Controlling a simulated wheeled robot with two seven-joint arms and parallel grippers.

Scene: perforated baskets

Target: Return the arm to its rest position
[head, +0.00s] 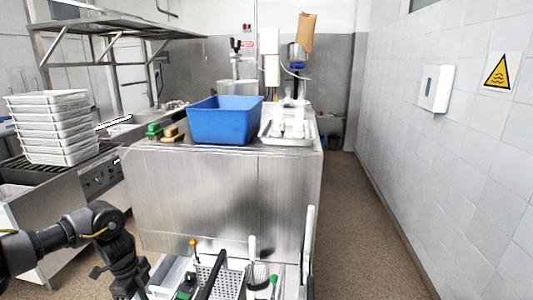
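My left gripper (129,284) points down at the lower left, at the bottom edge of the view. It is dark, and I cannot tell whether its fingers are open or hold anything. A perforated metal basket (222,281) stands at the bottom centre, to the right of the gripper and apart from it. Part of the basket is cut off by the bottom edge. My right gripper is not in view.
Long-handled utensils stand around the basket. A steel counter (225,195) behind it carries a blue bin (224,122), a white tray (288,138) and brushes (164,131). Floor (365,225) at right is clear up to the tiled wall.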

